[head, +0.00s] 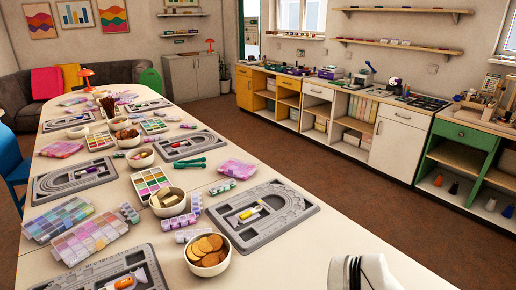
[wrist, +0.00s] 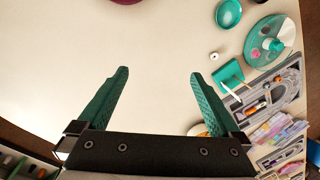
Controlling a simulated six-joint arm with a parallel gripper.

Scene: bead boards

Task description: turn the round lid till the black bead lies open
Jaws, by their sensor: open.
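My gripper (wrist: 158,72) is open in the wrist view, its two green fingers spread wide with only bare tabletop between them. A round teal piece (wrist: 255,37) lies at the upper right of the wrist view, right of my right finger and apart from it. It looks like the round lid, with a pale upright thing at its right side and small coloured spots on it. I cannot make out a black bead there. The head view does not show the lid or my fingers.
A teal dish (wrist: 228,14), a teal square piece (wrist: 228,76) and a grey bead board (wrist: 285,85) lie on the right of the wrist view. In the head view, a bead board (head: 305,212) and a bowl of biscuits (head: 190,262) stand on the long table. The table's near right is mostly clear.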

